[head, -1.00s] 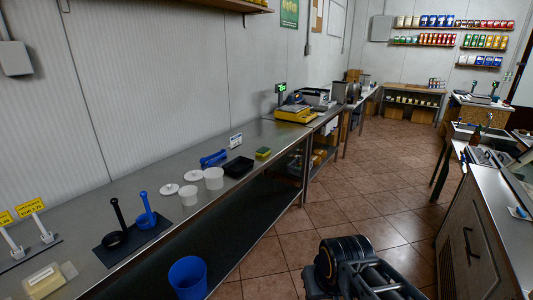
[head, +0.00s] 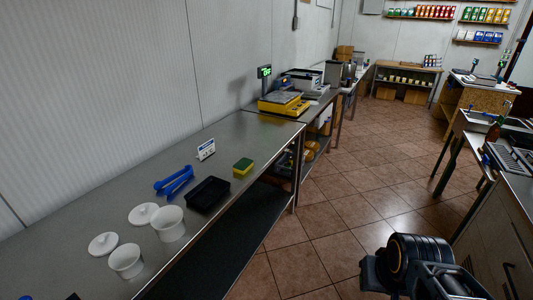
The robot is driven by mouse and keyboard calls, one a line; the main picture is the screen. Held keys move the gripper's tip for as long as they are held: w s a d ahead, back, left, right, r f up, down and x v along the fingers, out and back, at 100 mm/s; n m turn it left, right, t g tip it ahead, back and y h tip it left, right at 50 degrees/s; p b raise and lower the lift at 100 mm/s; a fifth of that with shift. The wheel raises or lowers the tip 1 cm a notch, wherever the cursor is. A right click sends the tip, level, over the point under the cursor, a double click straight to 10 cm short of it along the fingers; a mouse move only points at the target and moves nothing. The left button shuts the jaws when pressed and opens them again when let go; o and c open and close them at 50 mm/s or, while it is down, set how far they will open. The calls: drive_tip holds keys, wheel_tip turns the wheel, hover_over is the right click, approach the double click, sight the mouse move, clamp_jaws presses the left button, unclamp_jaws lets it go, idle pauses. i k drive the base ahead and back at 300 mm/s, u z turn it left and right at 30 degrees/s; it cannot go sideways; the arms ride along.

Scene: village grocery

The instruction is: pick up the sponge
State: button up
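The sponge (head: 243,166), yellow with a green top, lies on the steel counter (head: 245,136) in the head view. It is near the counter's front edge, just behind and to the right of a black tray. Part of my arm shows at the lower right, over the floor and well apart from the sponge. My gripper's fingers do not show.
The black tray (head: 208,194), blue tongs (head: 174,181), white tubs (head: 168,223) and lids (head: 103,243) stand near the sponge. A small sign (head: 206,149) and a yellow scale (head: 284,103) are further back. The tiled floor (head: 335,220) beside the counter is clear.

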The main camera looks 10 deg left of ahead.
sight(242, 165)
drive_tip(key=u, duration=0.2)
drive_tip(key=i, duration=1)
drive_tip(key=u, duration=0.95)
drive_tip(key=i, duration=0.75)
drive_tip(key=u, duration=0.5)
